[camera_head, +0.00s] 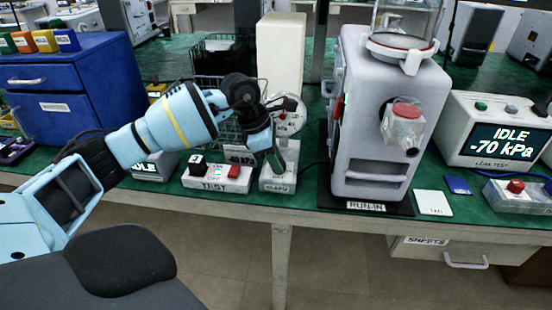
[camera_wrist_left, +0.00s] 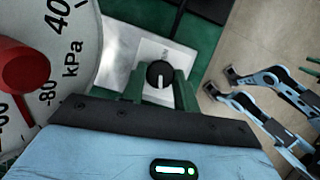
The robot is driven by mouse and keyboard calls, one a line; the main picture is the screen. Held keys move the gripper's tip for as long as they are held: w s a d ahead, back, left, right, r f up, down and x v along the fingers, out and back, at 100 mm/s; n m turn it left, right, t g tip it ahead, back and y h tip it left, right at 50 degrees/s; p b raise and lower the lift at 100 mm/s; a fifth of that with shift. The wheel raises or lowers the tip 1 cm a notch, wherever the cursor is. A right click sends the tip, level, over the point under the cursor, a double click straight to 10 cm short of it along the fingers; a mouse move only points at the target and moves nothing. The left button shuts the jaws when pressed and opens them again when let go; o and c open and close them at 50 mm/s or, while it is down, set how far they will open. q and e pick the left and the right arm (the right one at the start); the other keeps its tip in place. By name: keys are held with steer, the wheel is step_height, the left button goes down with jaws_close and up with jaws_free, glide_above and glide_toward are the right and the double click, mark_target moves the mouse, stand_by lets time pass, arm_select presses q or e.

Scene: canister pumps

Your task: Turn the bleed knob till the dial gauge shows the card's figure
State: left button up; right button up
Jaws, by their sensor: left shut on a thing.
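The dial gauge (camera_head: 288,116) has a white face and stands above a small grey box at the back of my left gripper (camera_head: 275,158). In the left wrist view part of its dial (camera_wrist_left: 80,58) shows, with a red centre and the marks 40, kPa and -80; I cannot read its needle. The black bleed knob (camera_wrist_left: 159,74) with a white line sits between the green fingers of my left gripper (camera_wrist_left: 159,90), which is shut on it. In the head view the gripper hides the knob. A card (camera_head: 240,153) appears to read -40 kPa. My right gripper seems to show blurred at the right of the wrist view.
A TEST switch box (camera_head: 215,177) with a red button stands left of the gauge box (camera_head: 279,181). The grey RUN-IN pump (camera_head: 375,120) stands close on the right. A display (camera_head: 497,140) reads IDLE -70 kPa.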

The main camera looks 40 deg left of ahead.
arm_select(q)
steer(key=o, duration=1)
steer(key=shift+c, duration=0.2)
steer(key=shift+r, duration=0.1)
steer(key=v, duration=0.7)
steer(key=shift+r, duration=0.3)
steer(key=shift+a, duration=0.1)
